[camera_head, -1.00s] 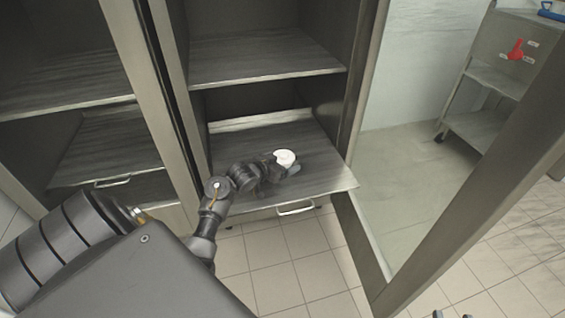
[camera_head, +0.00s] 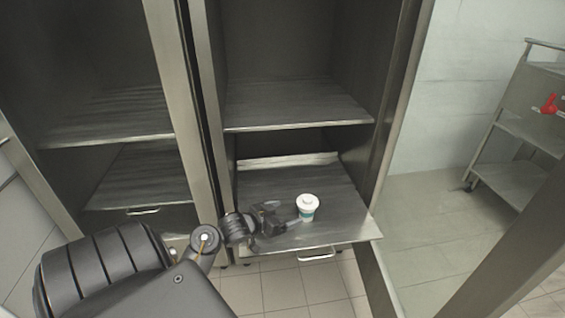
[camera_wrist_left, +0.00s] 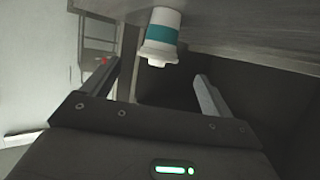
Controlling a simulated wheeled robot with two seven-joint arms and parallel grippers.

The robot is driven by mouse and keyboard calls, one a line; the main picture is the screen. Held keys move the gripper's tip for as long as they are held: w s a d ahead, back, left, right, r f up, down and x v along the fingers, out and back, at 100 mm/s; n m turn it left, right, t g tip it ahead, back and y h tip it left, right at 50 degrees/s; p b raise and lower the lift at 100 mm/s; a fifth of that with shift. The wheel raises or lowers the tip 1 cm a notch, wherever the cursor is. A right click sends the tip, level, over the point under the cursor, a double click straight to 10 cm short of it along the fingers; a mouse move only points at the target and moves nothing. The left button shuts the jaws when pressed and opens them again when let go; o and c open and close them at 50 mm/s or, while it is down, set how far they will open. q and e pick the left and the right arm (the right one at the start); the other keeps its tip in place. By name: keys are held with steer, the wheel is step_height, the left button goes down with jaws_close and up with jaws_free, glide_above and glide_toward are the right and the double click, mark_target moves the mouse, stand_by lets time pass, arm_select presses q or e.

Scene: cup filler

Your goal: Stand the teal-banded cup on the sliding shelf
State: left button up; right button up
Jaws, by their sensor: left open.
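The teal-banded cup (camera_head: 307,208), white with a white lid, stands upright on the pulled-out sliding shelf (camera_head: 345,210), near its front half. In the left wrist view the cup (camera_wrist_left: 162,35) appears upside down, its base against the shelf surface (camera_wrist_left: 235,22). My left gripper (camera_head: 288,221) is beside the cup, on its left, low over the shelf. In the left wrist view its two fingers (camera_wrist_left: 155,80) are spread wide and empty, with the cup beyond the tips. My right gripper is not in view.
A fixed shelf (camera_head: 300,105) sits above the sliding shelf inside the cabinet. An open door (camera_head: 490,255) stands at right. A cart (camera_head: 515,180) with a red object (camera_head: 549,104) is at the far right. The sliding shelf is bare around the cup.

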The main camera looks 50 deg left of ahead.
arm_select(q)
steer(key=s+d+f+m+g+h, duration=0.1)
steer(key=s+d+g, duration=0.1)
steer(key=s+d, duration=0.6)
steer(key=s+d+f+m+g, duration=0.1)
steer(key=s+d+g, duration=0.2)
steer(key=s+d, duration=0.6)
steer(key=d, duration=0.9)
steer(key=shift+s+f+m+h, duration=0.15)
steer(key=shift+s+m+h, duration=0.05)
steer(key=shift+m+h, duration=0.2)
